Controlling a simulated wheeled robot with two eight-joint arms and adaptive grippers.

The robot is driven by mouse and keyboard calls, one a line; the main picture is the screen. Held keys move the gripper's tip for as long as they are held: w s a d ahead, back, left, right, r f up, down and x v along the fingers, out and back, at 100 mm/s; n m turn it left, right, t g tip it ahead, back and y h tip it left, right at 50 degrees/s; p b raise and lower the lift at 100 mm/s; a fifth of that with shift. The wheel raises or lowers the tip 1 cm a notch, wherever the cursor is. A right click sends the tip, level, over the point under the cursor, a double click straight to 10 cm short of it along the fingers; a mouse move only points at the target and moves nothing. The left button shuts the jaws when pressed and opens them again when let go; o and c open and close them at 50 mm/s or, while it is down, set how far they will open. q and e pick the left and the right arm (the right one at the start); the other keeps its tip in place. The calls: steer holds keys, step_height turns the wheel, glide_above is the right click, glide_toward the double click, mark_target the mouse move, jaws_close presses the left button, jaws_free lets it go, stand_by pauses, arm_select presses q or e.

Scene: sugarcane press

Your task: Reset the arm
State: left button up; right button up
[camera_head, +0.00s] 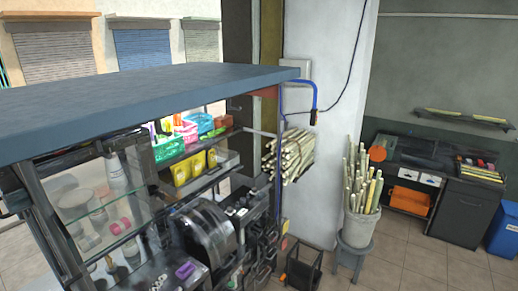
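Neither of my grippers shows in the head view, and I cannot make out either arm with certainty. The sugarcane stall stands in front and to the left. Its blue-grey top (150,95) runs across the picture from the left edge to the middle. Under it, a dark rounded machine (207,232) sits on a shelf, partly hidden by frame posts.
Colored baskets (203,122) and yellow packs (197,165) stand on the stall's shelves. A bundle of cane (288,153) is beside the white pillar (312,60). A bucket of cane (359,226) stands on a stool. Tiled floor (420,270) is open at the lower right, before a dark counter (462,212).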

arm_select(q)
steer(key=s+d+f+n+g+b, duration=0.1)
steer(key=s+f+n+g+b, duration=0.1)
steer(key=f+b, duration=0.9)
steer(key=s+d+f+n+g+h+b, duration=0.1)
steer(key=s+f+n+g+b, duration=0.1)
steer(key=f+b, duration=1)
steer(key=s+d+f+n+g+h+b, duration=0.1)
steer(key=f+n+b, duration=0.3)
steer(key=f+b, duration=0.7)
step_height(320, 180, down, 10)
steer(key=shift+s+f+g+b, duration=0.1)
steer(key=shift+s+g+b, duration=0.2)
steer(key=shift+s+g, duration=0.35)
